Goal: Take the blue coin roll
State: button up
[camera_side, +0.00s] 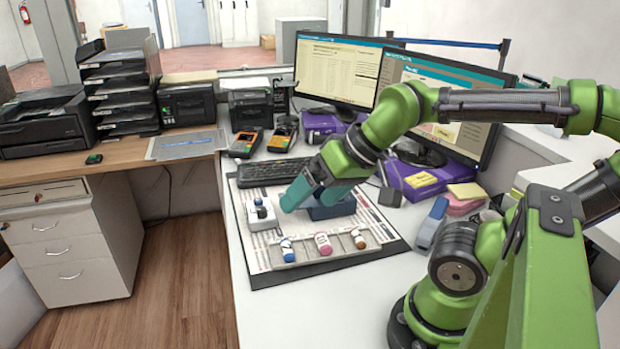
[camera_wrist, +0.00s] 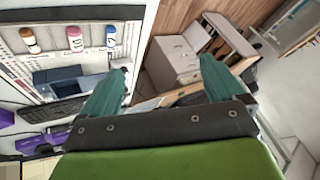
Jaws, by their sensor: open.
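The blue coin roll (camera_side: 287,249), white with blue bands, lies at the left end of a row of three rolls on the papered mat (camera_side: 377,247). It also shows at the top of the wrist view (camera_wrist: 110,36), to the left of the jaws. A pink roll (camera_side: 323,243) and a brown roll (camera_side: 358,238) lie to its right in the side view. My gripper (camera_side: 303,201) is open, with teal fingers, above the mat behind the rolls. In the wrist view nothing is held between its fingers (camera_wrist: 163,63).
A dark blue box (camera_side: 332,208) sits beside my fingers, and a white device with a dark knob (camera_side: 262,217) stands left of them. A keyboard (camera_side: 270,172) lies behind. The counter in front of the mat (camera_side: 290,315) is clear.

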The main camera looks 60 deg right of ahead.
jog(key=w+d+f+n+g+h, duration=0.1)
jog(key=w+d+f+n+g, duration=0.3)
jog(key=w, duration=0.4)
jog(key=n+g+h, duration=0.1)
jog(key=n+g, duration=0.2)
jog(key=n, duration=0.6)
send_over(287, 247)
jog(key=f, duration=0.2)
notch_tip(287, 247, down, 17)
jog(key=shift+r, duration=0.15)
jog(key=c, duration=1.3)
jog(key=shift+r, duration=0.1)
